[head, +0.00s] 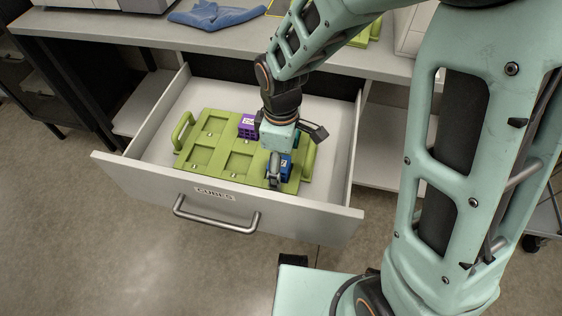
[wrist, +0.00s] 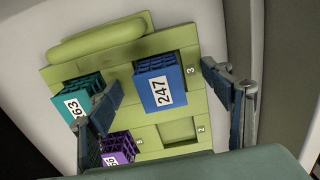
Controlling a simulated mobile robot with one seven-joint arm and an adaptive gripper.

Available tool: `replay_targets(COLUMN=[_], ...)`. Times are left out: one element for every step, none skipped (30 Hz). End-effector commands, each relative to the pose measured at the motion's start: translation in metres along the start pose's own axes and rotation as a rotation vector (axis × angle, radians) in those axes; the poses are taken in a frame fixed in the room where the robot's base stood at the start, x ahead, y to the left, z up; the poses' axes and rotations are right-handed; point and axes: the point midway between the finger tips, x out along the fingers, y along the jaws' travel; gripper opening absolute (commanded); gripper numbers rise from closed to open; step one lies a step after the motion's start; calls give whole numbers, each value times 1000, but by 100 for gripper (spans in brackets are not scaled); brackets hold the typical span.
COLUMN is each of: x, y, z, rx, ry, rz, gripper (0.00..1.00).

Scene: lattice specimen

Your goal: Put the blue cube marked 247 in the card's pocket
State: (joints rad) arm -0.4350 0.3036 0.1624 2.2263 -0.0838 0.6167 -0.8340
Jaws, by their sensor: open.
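The blue cube (head: 287,168) marked 247 sits at one end of the green tray in the open drawer. In the wrist view the blue cube (wrist: 152,75) shows its label and open lattice top. My gripper (wrist: 162,80) is open, with one finger on either side of this cube in the picture; I cannot tell whether either touches it. In the head view my gripper (head: 292,152) is low over the tray and partly hides the cube. I cannot make out a card in either view.
The green tray (head: 207,157) has empty square pockets and a handle at each end. A purple cube (head: 247,126) and a teal cube (wrist: 70,92) stand close by on it. The drawer front (head: 150,172) is pulled out. A blue cloth (head: 215,15) lies on the counter.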

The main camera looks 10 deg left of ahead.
Motion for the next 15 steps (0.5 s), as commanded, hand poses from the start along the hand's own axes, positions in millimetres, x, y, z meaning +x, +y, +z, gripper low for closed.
replay_targets(x=[-1,-2,-4,-6,-8,-10,-13,-15,-18,-20,-22,-25,-27,-30,-32], y=[0,0,0,0,0,0,0,0,0,0,0,0,0,0,0], z=[0,0,0,0,0,0,0,0,0,0,0,0,0,0,0], rx=[0,0,0,0,0,0,0,0,0,0,0,0,0,0,-1], ry=[0,0,0,0,0,0,0,0,1,0,0,0,0,0,0], rz=[0,0,0,0,0,1,1,1,1,1,1,1,1,1,0], gripper=[73,73,73,73,73,73,73,73,73,73,73,73,73,73,73])
